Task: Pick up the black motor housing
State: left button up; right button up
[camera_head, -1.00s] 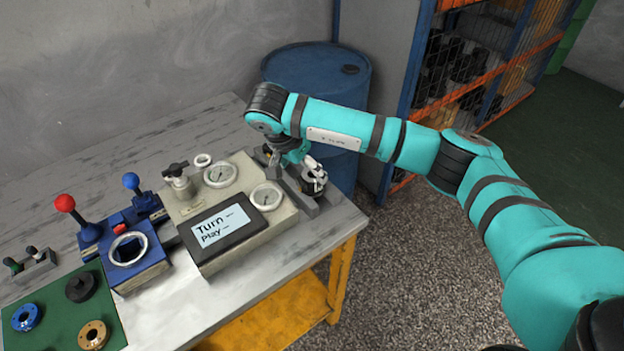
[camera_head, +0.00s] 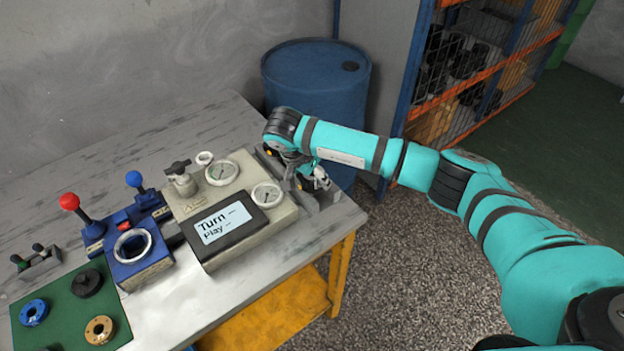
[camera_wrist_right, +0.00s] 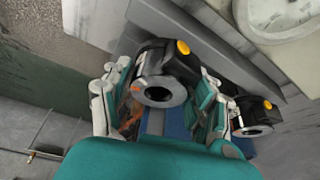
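In the right wrist view, a black motor housing (camera_wrist_right: 176,65) with a grey ring end and a yellow button lies in a grey holder. My right gripper (camera_wrist_right: 165,75) has its fingers spread on either side of this housing. Whether either finger touches it is unclear. A second, similar black housing (camera_wrist_right: 258,108) lies to the right, outside the fingers. In the head view, my right gripper (camera_head: 310,178) is low over the holder at the table's right end, and it mostly hides the housings there. My left gripper is not in view.
A beige gauge unit (camera_head: 250,205) with a screen stands just left of the gripper. A blue block (camera_head: 140,262) and a green mat (camera_head: 62,310) with round parts lie farther left. A blue barrel (camera_head: 318,85) stands behind the table's right end.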

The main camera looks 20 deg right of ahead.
jog(key=c, duration=1.1)
grip_shut()
jog(key=shift+w+r, duration=0.1)
jog(key=shift+r, duration=0.45)
notch_tip(320, 180, up, 2)
jog(key=shift+r+b, duration=0.25)
jog(key=shift+b, duration=0.5)
jog(key=s+d+r+b, duration=0.1)
jog(key=s+b, duration=0.1)
jog(key=s, duration=1.4)
jog(key=shift+r+b, duration=0.25)
jog(key=shift+b, duration=0.1)
jog(key=shift+r, duration=0.15)
jog(key=shift+r+p, duration=1.6)
jog(key=shift+r, duration=0.65)
jog(key=shift+d, duration=0.1)
